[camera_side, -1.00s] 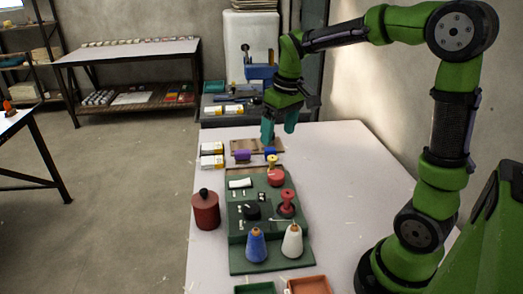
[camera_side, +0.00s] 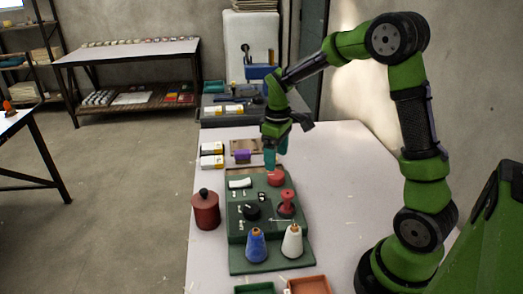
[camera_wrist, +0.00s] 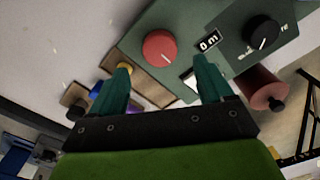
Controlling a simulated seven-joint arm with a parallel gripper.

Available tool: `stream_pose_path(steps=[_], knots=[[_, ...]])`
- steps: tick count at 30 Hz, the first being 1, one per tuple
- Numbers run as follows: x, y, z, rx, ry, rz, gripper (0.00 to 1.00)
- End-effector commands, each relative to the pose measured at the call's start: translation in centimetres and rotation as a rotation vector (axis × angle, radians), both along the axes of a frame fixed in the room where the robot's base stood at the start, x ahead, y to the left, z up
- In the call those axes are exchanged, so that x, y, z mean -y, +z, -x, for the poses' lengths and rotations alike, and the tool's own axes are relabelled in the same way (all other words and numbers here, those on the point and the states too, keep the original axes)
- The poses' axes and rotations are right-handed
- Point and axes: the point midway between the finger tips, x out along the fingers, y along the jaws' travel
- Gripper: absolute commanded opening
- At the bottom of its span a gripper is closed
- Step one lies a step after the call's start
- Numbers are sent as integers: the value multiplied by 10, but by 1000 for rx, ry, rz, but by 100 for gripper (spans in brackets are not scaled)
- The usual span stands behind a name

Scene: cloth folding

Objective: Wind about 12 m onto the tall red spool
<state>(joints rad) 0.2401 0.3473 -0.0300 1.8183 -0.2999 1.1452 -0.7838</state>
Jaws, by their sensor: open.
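A red spool-shaped piece (camera_side: 287,201) stands on the right of the green winding machine (camera_side: 237,239); I cannot tell whether thread is on it. The machine has a round red knob (camera_side: 276,178), which also shows in the wrist view (camera_wrist: 159,47) with a white mark. A small display (camera_wrist: 208,41) reads "0 m" beside a black dial (camera_wrist: 262,33). My gripper (camera_side: 276,162) is above the machine's far end, just behind the red knob.
Blue (camera_side: 256,246) and white (camera_side: 292,242) thread cones stand at the machine's near end. A dark red canister (camera_side: 206,211) stands left. A purple spool (camera_side: 242,156) sits on a wooden board behind. The table's right side is clear.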

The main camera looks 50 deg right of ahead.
Motion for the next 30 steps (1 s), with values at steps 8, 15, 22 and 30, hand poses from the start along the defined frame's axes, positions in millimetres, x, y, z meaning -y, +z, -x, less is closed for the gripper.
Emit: stream_pose_path(steps=[8,15,22,30], knots=[[0,-47,0,-2,0,-1,80],[0,-59,0,1,-2,0,80],[0,-59,0,1,-1,0,78],[0,-59,0,1,-1,0,37]])
